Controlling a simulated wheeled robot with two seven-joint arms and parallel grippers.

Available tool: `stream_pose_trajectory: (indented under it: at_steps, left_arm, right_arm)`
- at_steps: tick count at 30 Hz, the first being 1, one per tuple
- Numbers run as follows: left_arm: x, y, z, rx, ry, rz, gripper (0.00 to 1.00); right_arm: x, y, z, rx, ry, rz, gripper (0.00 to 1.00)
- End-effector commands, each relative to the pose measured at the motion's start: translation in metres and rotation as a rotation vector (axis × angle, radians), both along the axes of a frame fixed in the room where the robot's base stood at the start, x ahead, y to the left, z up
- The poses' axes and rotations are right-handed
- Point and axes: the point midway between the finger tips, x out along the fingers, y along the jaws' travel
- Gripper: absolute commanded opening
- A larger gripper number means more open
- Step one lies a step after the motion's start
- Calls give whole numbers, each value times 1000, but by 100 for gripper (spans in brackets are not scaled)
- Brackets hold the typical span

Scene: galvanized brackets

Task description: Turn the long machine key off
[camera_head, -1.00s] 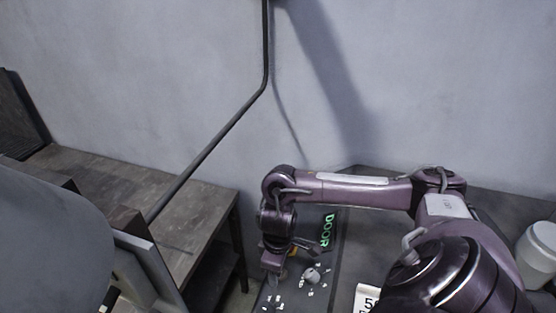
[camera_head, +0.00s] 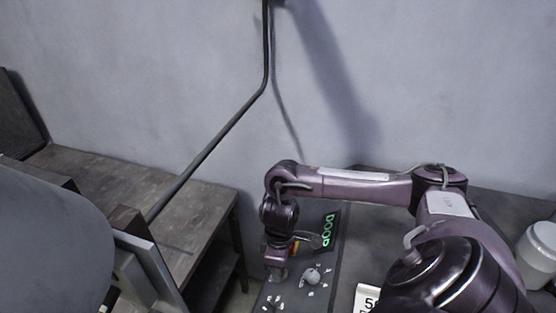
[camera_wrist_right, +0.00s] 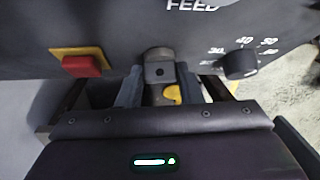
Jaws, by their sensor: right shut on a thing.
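The machine key (camera_wrist_right: 160,72), a grey metal piece with a small dark hole, stands out from the dark control panel (camera_wrist_right: 120,28) in the right wrist view. My right gripper (camera_wrist_right: 160,88) is around it, one grey finger on each side, shut on it. A yellow part shows just below the key between the fingers. In the head view my right gripper (camera_head: 277,270) reaches down to the panel's left part, and the key is hidden there. How far the key is turned I cannot tell. My left gripper is not in view.
A red button on a yellow plate (camera_wrist_right: 82,65) is left of the key in the wrist view. A black dial (camera_wrist_right: 240,65) with numbers is to the right. A green lit DOOR sign (camera_head: 328,230) and a grey knob (camera_head: 311,275) sit near my gripper. A grey workbench (camera_head: 190,225) stands left.

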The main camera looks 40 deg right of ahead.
Motion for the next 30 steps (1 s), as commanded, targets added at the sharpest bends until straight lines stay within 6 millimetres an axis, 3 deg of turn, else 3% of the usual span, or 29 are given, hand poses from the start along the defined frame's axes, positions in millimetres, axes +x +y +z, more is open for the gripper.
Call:
stream_pose_trajectory:
  at_steps: [30]
  left_arm:
    - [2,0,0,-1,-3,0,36]
  right_arm:
    - [14,-7,-2,500,259,722,10]
